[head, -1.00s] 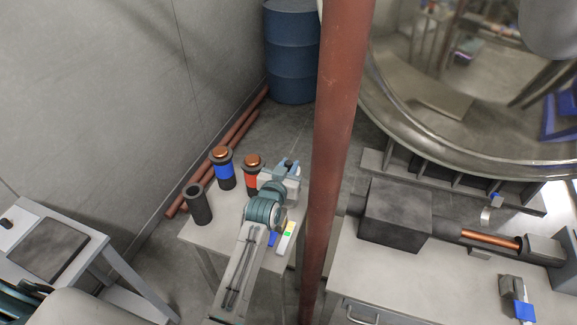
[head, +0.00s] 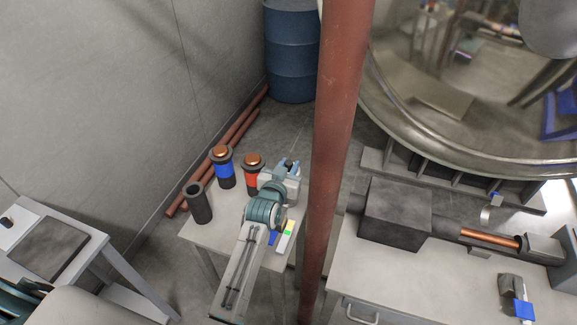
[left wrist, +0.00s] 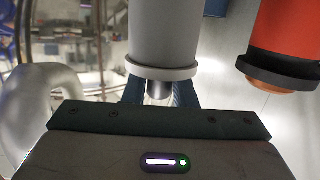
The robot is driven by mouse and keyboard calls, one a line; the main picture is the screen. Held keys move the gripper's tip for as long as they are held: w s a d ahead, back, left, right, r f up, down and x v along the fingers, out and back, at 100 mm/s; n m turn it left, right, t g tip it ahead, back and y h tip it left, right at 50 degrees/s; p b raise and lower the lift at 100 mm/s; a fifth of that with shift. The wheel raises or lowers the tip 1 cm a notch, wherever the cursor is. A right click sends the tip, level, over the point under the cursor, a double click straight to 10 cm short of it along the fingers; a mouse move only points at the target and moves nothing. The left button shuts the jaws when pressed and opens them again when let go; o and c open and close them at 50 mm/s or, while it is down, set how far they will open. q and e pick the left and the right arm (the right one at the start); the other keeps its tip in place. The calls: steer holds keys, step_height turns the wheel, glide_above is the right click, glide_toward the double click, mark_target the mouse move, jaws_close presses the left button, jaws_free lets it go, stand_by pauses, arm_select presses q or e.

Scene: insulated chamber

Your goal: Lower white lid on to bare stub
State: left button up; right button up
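The white lid (left wrist: 165,38) shows in the left wrist view as a pale grey-white cylinder with a rim and a silvery knob. My left gripper (left wrist: 160,92) has a finger on each side of the knob and looks closed on it. The wrist picture seems upside down, and the lid's far end is cut off. In the head view my left gripper (head: 289,166) is over the back right of a small table and hides the lid. A bare dark stub (head: 198,204) stands upright at the table's left. My right gripper is not in view.
A blue-banded cylinder (head: 224,171) and a red one (head: 252,175), both copper-topped, stand between the dark stub and my gripper. A rust-red pole (head: 338,150) rises close right of the small table (head: 205,232). A bench (head: 420,285) lies beyond it.

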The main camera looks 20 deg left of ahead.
arm_select(q)
steer(key=o, duration=0.4)
